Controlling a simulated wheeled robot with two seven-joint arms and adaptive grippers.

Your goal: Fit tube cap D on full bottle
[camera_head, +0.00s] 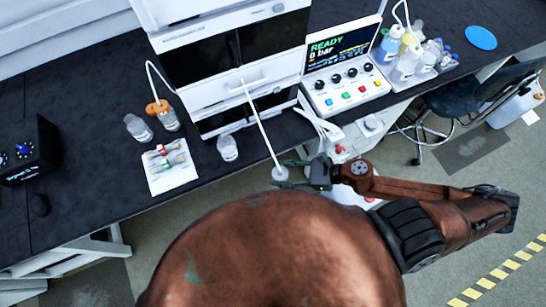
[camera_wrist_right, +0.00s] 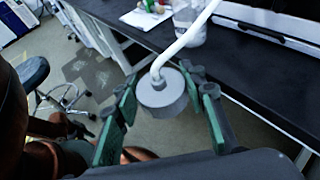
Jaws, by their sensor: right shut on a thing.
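My right gripper (camera_head: 285,173) is shut on a grey round tube cap (camera_wrist_right: 163,98), held between its green fingers in the right wrist view. In the head view the cap (camera_head: 279,175) hangs past the bench's front edge. A white tube (camera_head: 262,125) runs from the cap up to the white instrument. A clear bottle (camera_head: 227,148) stands on the bench left of the cap; it also shows in the right wrist view (camera_wrist_right: 190,24). Another clear bottle (camera_head: 138,128) stands farther left, beside an orange-capped bottle (camera_head: 168,119). I cannot tell which is full. My left gripper is out of view.
A white mat (camera_head: 175,182) carries several small fittings with red and green parts. The white instrument stack (camera_head: 230,50) stands behind. A READY display panel (camera_head: 345,85) and a group of bottles (camera_head: 405,65) are to the right. Dark bench is bare in front of the mat.

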